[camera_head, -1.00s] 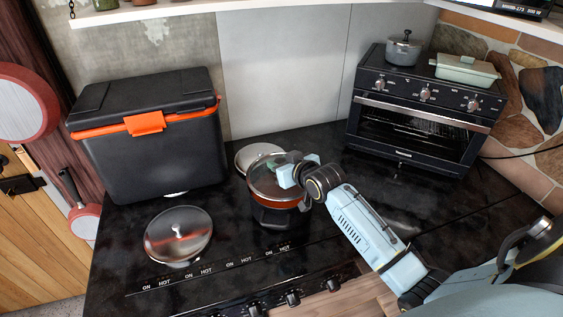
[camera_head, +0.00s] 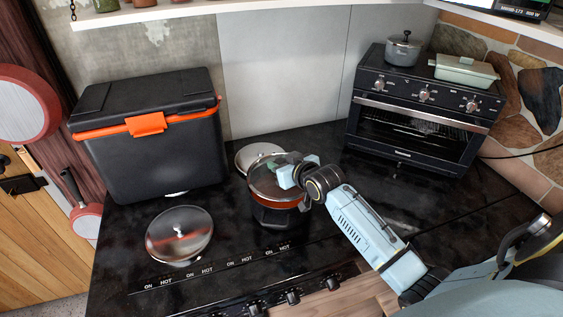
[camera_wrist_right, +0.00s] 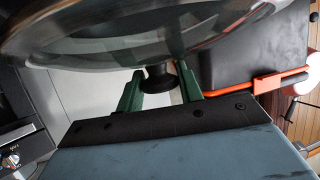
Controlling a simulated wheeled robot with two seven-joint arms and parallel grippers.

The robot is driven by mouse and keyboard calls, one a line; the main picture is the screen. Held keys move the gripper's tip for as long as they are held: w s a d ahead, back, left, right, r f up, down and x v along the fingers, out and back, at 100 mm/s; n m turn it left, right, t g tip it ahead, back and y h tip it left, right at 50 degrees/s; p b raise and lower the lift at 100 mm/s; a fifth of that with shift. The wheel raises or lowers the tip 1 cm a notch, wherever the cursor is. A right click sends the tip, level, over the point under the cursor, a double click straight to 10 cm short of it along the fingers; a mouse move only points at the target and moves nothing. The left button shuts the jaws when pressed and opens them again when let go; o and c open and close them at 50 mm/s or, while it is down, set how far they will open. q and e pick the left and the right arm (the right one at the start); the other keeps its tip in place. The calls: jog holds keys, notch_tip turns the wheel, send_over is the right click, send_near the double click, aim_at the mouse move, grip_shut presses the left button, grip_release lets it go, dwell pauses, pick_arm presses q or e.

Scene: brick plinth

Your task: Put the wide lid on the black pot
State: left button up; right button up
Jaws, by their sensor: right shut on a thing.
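My right gripper (camera_head: 291,170) is shut on the dark knob (camera_wrist_right: 158,78) of a glass lid with a metal rim (camera_head: 262,181). In the right wrist view its green fingers stand on both sides of the knob, under the lid (camera_wrist_right: 120,45). In the head view the lid is over a vessel with a red-brown upper band (camera_head: 274,199) and a black lower part (camera_head: 276,216). I cannot tell whether these are one pot, or whether the lid touches it. A second round, shiny lid (camera_head: 180,248) lies on the black stovetop to the left. My left gripper is not in view.
A black cooler box (camera_head: 155,165) with an orange latch stands at the back left. A pale disc (camera_head: 246,155) lies behind the pot. A toaster oven (camera_head: 420,115) carries a grey pot (camera_head: 403,53) and a pale green dish (camera_head: 463,71). The stovetop (camera_head: 228,222) is bare between lid and pot.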

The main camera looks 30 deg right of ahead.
dwell(0.3)
jog(key=shift+f+b, duration=0.45)
jog(key=shift+f, duration=0.35)
jog(key=shift+f+b, duration=0.3)
jog(key=shift+f, duration=0.3)
jog(key=o, duration=1.2)
jog(key=shift+o, duration=0.6)
jog(key=shift+f, duration=0.1)
jog(key=v, duration=1.3)
jog(key=shift+r, duration=0.2)
